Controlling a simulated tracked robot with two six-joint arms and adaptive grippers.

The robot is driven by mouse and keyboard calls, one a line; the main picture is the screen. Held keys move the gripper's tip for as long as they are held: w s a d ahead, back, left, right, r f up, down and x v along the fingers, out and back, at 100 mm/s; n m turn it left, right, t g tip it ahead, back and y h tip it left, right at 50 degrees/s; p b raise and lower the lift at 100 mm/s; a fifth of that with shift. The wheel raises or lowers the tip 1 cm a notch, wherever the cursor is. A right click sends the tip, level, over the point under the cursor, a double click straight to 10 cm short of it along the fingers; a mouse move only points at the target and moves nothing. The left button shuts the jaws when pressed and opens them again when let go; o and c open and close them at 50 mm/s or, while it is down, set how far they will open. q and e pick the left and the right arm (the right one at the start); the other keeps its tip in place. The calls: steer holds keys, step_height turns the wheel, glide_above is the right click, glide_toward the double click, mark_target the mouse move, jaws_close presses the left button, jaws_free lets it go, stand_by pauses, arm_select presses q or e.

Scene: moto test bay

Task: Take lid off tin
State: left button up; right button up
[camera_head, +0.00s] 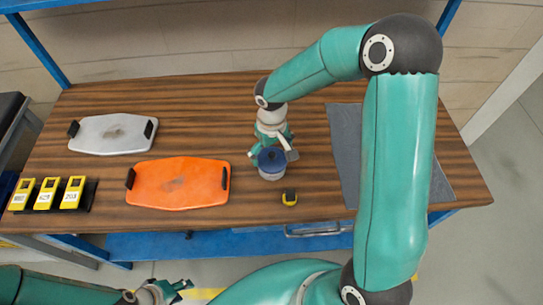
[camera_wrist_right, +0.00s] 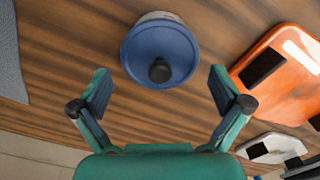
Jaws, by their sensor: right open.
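The tin (camera_head: 271,174) stands upright on the wooden table, with its blue lid (camera_head: 264,160) on top. In the right wrist view the round blue lid (camera_wrist_right: 160,35) has a black knob (camera_wrist_right: 160,70) in its middle. My right gripper (camera_head: 273,148) is just above and behind the tin. In the wrist view the right gripper (camera_wrist_right: 159,92) has its fingers spread wide, one on each side of the lid's near edge, with clear gaps and nothing between them. My left gripper (camera_head: 178,288) is low at the left, off the table front; its finger opening is too small to judge.
An orange tray (camera_head: 180,185) and a grey tray (camera_head: 113,134) with black handles lie left of the tin. Several yellow devices (camera_head: 46,192) stand at far left. A small yellow-black object (camera_head: 289,198) lies in front of the tin. A grey mat (camera_head: 347,150) lies to the right.

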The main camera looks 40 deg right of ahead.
steer(key=shift+f, duration=0.75)
steer(key=c, duration=0.9)
steer(key=shift+s+a, duration=0.1)
steer(key=shift+s, duration=0.05)
steer(key=c, duration=0.3)
steer(key=shift+c, duration=0.2)
